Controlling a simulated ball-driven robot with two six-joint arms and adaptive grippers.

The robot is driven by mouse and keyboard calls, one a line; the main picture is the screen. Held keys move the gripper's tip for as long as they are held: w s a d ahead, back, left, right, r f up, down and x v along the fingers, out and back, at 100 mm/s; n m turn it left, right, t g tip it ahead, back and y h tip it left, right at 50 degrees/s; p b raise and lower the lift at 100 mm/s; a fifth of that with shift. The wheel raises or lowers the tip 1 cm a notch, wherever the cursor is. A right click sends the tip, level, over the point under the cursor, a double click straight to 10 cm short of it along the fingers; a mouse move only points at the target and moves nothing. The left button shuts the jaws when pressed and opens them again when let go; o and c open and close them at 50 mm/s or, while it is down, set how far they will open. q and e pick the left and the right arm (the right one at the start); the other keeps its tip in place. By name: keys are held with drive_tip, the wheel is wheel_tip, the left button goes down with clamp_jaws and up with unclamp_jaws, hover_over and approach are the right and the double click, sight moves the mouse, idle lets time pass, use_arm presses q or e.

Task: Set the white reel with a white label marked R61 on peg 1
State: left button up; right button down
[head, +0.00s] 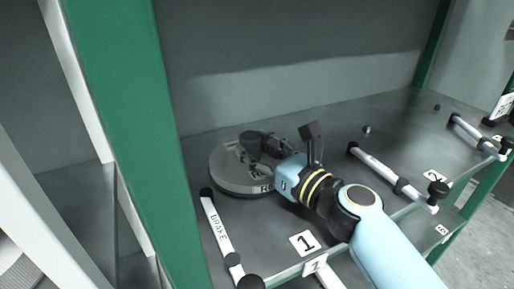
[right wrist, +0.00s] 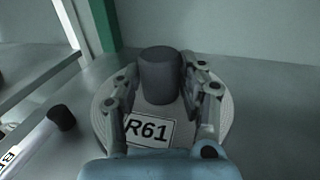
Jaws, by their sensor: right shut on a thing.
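The white reel (head: 225,172) lies flat on the grey shelf in bay 1, behind the number 1 plate (head: 304,243). In the right wrist view the reel (right wrist: 104,98) shows its white label marked R61 (right wrist: 150,130) and a dark upright hub (right wrist: 159,75) at its middle. My right gripper (head: 264,150) is over the reel, its fingers shut on the hub; its fingers also show in the right wrist view (right wrist: 160,88). Peg 1 is not visible, and I cannot tell whether it is inside the reel. My left gripper is not in view.
A white bar marked BRAKE (head: 217,230) with black ends lies left of the reel. Another white bar (head: 385,174) lies to the right. Small dark pegs (head: 367,129) stand on the bare shelf beyond. A green post (head: 130,120) rises close at the left.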

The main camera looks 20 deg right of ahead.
drive_tip(key=c, duration=0.7)
unclamp_jaws()
drive_tip(key=shift+s+d, duration=0.1)
drive_tip(key=shift+s, duration=0.1)
drive_tip(key=v, duration=1.1)
drive_tip(key=shift+s+d, duration=0.15)
drive_tip(key=shift+s, duration=0.1)
